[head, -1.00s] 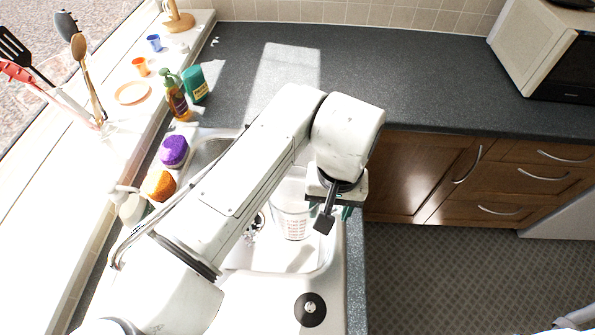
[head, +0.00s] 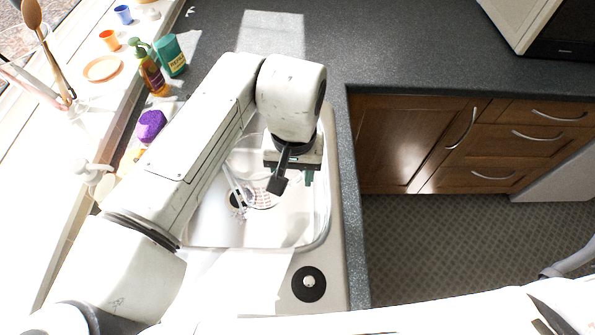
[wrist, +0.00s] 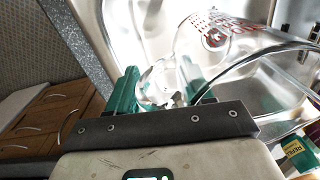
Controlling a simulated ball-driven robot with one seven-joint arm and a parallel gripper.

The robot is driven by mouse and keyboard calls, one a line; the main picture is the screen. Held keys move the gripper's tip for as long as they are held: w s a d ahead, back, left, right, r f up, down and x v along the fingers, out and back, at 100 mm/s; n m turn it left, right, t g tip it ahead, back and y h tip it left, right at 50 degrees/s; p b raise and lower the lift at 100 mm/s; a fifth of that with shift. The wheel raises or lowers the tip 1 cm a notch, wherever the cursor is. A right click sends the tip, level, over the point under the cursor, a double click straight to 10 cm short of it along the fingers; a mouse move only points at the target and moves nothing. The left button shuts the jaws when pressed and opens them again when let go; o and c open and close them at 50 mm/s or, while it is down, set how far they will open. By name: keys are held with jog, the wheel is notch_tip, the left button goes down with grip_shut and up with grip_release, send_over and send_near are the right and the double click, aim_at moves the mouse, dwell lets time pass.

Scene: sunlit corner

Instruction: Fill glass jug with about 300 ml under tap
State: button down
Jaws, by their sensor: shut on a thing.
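The clear glass jug (head: 264,192) with red markings is inside the sink, partly hidden behind my gripper (head: 291,178). In the wrist view the jug (wrist: 235,42) lies beyond my gripper (wrist: 158,88), its body to the upper right. The green fingers are shut on a clear part at the jug's near side, probably its handle. I cannot make out any water in the jug. A pale tap-like fitting (head: 94,170) stands at the sink's left edge. A thin bright strip (head: 236,186) beside the jug could be its spout or water; I cannot tell.
The steel sink (head: 322,228) surrounds the jug closely. A purple sponge (head: 150,125), a soap bottle (head: 152,75) and a green bottle (head: 170,55) stand along the left. A round black disc (head: 309,284) lies at the front.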

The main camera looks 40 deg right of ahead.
aim_at(290, 183)
notch_tip(290, 183, down, 4)
jog(key=b, duration=0.3)
jog(key=shift+f, duration=0.15)
jog(key=shift+w+a, duration=0.15)
jog(key=shift+w, duration=0.15)
jog(key=shift+w+a, duration=0.55)
jog(key=shift+w, duration=0.55)
jog(key=shift+w+a, duration=0.5)
jog(key=shift+w, duration=0.55)
jog(key=shift+w+a, duration=0.55)
jog(key=shift+w, duration=0.55)
dwell(2.5)
jog(key=shift+r, duration=0.2)
jog(key=s+d+p, duration=0.1)
jog(key=s, duration=0.1)
jog(key=s+d+p, duration=0.1)
jog(key=s, duration=0.1)
jog(key=s+d+p, duration=0.1)
jog(key=s, duration=0.2)
jog(key=shift+d, duration=0.2)
jog(key=shift+s, duration=0.1)
